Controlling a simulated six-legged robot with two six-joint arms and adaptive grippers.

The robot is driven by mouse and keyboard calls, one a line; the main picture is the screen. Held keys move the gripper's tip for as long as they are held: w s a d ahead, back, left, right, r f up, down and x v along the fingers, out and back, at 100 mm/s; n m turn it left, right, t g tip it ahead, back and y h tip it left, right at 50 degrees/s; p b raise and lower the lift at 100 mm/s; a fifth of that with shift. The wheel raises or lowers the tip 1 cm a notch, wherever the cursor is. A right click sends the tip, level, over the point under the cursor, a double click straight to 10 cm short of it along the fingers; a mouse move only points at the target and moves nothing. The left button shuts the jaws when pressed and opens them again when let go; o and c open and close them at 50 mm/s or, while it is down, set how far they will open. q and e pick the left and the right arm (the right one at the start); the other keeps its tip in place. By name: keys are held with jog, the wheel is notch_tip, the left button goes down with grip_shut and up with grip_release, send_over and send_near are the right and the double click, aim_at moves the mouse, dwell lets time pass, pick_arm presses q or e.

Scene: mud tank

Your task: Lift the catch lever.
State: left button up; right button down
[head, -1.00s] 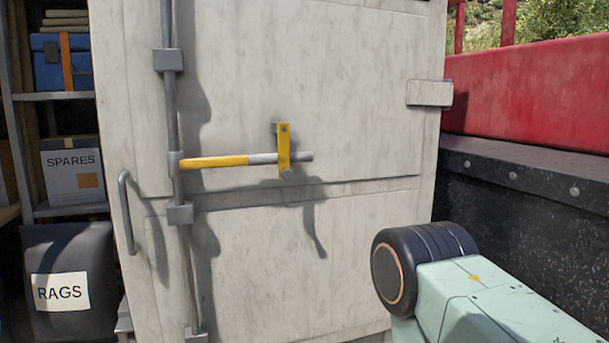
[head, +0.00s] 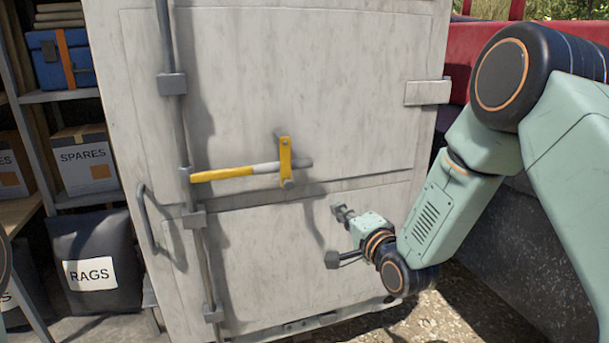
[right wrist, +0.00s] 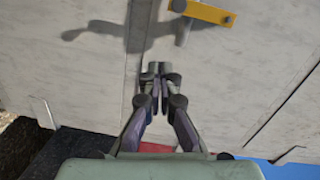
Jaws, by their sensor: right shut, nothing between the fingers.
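A yellow upright catch lever (head: 285,155) sits on the grey-white cabinet door, with a small pin at its lower end. A horizontal bar with a yellow grip (head: 225,174) runs from the vertical rod to the catch, its grey end passing at the catch. My right gripper (head: 338,210) is below and right of the catch, apart from it, close to the door. In the right wrist view the fingertips (right wrist: 154,70) are together with nothing between them, and the yellow catch (right wrist: 205,12) shows at the top edge. My left gripper is not visible.
The cabinet door has a grey vertical rod (head: 175,130) and a side handle (head: 146,220). Left is a shelf with a blue case (head: 60,60), a SPARES box (head: 85,165) and a RAGS bag (head: 95,250). A red wall (head: 468,50) stands at right. Space before the catch looks clear.

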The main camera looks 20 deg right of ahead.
aim_at(287, 165)
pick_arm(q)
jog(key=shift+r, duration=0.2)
pick_arm(e)
jog(key=shift+w+d+r+t, duration=0.15)
jog(key=shift+w+r, duration=0.1)
jog(key=shift+r, duration=0.3)
jog(key=shift+w+a+r+t, duration=0.1)
jog(key=shift+w+r+t, duration=0.1)
jog(key=shift+r, duration=0.35)
pick_arm(q)
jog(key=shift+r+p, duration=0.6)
jog(key=shift+p, duration=0.05)
pick_arm(e)
jog(key=w+a, duration=0.5)
jog(key=w, duration=0.5)
jog(key=shift+w+f, duration=0.15)
jog(key=shift+f, duration=0.2)
